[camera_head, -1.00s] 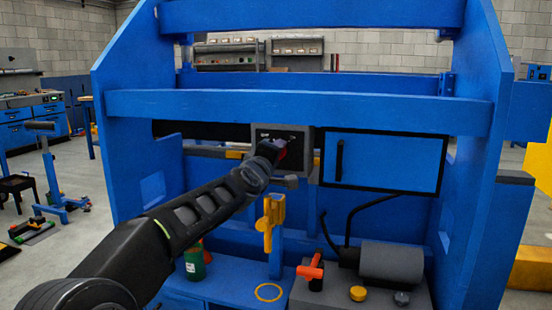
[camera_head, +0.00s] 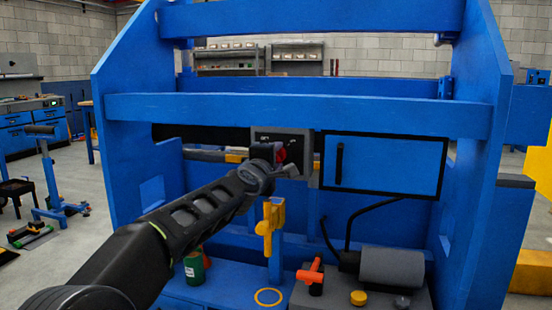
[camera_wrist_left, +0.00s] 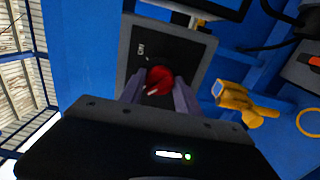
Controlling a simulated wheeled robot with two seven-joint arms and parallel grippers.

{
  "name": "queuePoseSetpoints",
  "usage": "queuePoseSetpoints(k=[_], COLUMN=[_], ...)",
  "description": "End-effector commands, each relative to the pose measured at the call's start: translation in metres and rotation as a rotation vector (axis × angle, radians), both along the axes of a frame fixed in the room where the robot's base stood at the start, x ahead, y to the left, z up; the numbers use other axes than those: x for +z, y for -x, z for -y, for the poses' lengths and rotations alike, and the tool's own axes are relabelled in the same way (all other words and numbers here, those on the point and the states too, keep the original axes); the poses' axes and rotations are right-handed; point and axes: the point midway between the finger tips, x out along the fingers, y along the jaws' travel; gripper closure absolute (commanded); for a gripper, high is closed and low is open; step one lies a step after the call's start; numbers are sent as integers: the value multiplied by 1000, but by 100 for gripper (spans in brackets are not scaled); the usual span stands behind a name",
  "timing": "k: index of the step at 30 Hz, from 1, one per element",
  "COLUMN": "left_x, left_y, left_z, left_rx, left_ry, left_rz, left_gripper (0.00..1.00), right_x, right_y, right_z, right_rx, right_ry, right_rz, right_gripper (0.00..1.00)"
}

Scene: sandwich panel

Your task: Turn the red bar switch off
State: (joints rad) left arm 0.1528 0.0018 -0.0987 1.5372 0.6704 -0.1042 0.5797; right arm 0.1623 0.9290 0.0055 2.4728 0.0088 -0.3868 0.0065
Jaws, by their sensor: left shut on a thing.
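The red bar switch (camera_head: 282,155) sits on the dark face of a grey switch box (camera_head: 304,142), left of centre in the blue frame. In the left wrist view the switch (camera_wrist_left: 160,79) is a red knob with a small pale mark, below a white "ON" label (camera_wrist_left: 141,48). My left gripper (camera_head: 276,157) is at the box front. In the wrist view its two fingers (camera_wrist_left: 158,90) are on either side of the red switch and shut on it. The gripper hides part of the switch in the head view, so its exact angle is unclear. My right gripper is not in view.
A blue door with a black rim (camera_head: 385,163) is right of the box. A yellow lever (camera_head: 268,228) stands below. A red-orange valve handle (camera_head: 311,271), a grey cylinder (camera_head: 392,267) and a green bottle (camera_head: 194,267) are lower down. A blue beam (camera_head: 300,109) crosses above.

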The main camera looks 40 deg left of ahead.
Motion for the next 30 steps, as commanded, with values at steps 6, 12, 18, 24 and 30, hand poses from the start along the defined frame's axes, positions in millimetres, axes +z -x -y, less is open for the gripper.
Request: queuePoseSetpoints(k=[6, 12, 18, 24, 30], left_x=[-1, -1, 0, 1, 1], left_y=[0, 0, 1, 17, 48], left_z=[0, 0, 0, 5, 16], left_rx=[0, 0, 0, 0, 0], left_ry=[2, 0, 0, 0, 1], left_rz=[-2, -1, 0, 1, 0], left_gripper=[50, 40, 40, 40, 40], right_x=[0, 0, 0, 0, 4], right_y=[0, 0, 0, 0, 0], right_z=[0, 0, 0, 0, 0], right_rx=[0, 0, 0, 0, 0], right_ry=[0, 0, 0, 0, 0], right_rz=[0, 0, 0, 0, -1], right_gripper=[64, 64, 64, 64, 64])
